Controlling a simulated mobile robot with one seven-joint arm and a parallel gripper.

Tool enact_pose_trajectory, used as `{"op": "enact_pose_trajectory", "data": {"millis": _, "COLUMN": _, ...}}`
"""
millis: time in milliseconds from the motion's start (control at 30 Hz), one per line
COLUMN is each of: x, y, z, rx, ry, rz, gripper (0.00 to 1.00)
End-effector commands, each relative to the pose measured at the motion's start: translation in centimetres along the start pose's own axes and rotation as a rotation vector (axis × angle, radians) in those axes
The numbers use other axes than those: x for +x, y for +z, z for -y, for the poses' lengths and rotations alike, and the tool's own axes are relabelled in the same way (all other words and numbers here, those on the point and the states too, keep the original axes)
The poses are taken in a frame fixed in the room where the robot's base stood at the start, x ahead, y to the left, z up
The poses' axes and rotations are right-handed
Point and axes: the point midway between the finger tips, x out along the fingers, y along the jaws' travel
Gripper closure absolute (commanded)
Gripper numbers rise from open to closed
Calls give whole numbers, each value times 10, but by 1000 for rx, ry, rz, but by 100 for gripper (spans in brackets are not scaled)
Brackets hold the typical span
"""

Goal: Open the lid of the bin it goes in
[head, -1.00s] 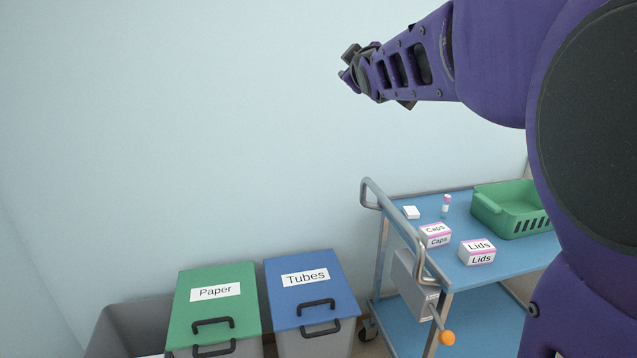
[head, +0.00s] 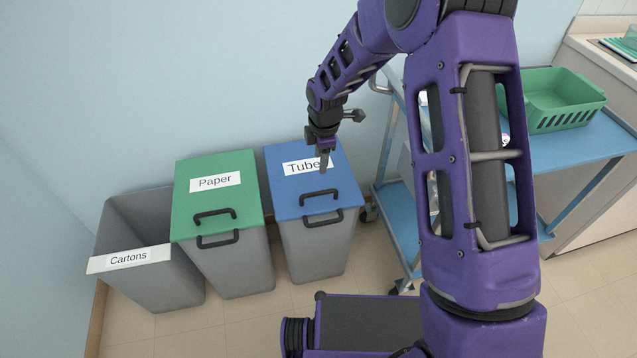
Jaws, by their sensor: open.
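The Tubes bin has a blue lid (head: 345,187) that is shut, with a dark handle (head: 320,195) on top and another at the front edge. The Paper bin has a green lid (head: 190,212), also shut, with similar dark handles. The Cartons bin (head: 178,282) stands open at the left with no lid showing. My gripper (head: 323,166) points down over the blue lid, in front of the Tubes label and just behind the upper handle in the picture. It looks empty and apart from the handle. Its fingers overlap in this view, so the gap between them is hidden.
The blue cart (head: 583,152) stands to the right with a green basket (head: 560,100) on it. My arm hides much of the cart top. A counter (head: 610,55) is at the far right. The floor (head: 240,325) before the bins is mostly clear.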

Motion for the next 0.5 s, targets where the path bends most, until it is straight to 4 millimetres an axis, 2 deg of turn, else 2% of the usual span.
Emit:
{"op": "enact_pose_trajectory", "data": {"millis": 167, "x": 26, "y": 0, "z": 1, "rx": -1, "ry": -3, "rz": 0, "gripper": 50}}
{"op": "enact_pose_trajectory", "data": {"millis": 500, "x": 100, "y": 0, "z": 1, "rx": 0, "ry": -2, "rz": 1, "gripper": 50}}
